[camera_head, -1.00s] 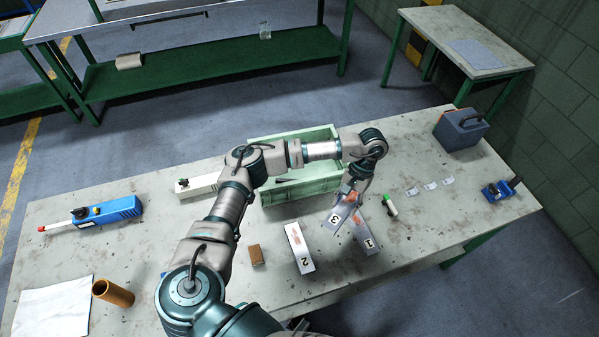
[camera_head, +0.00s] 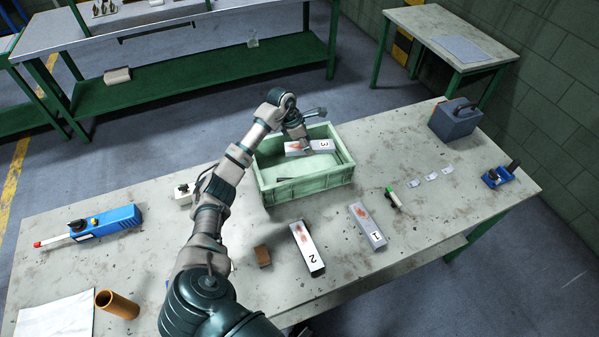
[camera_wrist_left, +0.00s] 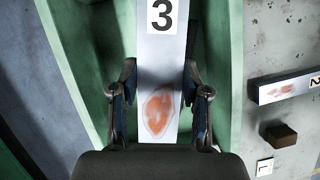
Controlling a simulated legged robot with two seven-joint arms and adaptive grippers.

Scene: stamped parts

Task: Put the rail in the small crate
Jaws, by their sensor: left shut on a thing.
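The rail marked 3 (camera_head: 322,147), a grey bar with an orange-red patch, is held by my left gripper (camera_head: 304,142). In the left wrist view the rail (camera_wrist_left: 163,55) runs between the two fingers (camera_wrist_left: 160,92), which are closed on its sides. The pale green crate (camera_head: 310,187) stands on the table, and the rail is over its far part. Whether the rail touches the crate's floor cannot be told. Crate walls (camera_wrist_left: 229,70) flank the rail in the wrist view. My right gripper is not in view.
Rails marked 2 (camera_head: 307,247) and 1 (camera_head: 368,226) lie in front of the crate. A brown block (camera_head: 262,256), a green-and-white piece (camera_head: 393,197) and a blue-and-white tool (camera_head: 100,223) lie on the table. A grey-blue box (camera_head: 455,119) stands at right.

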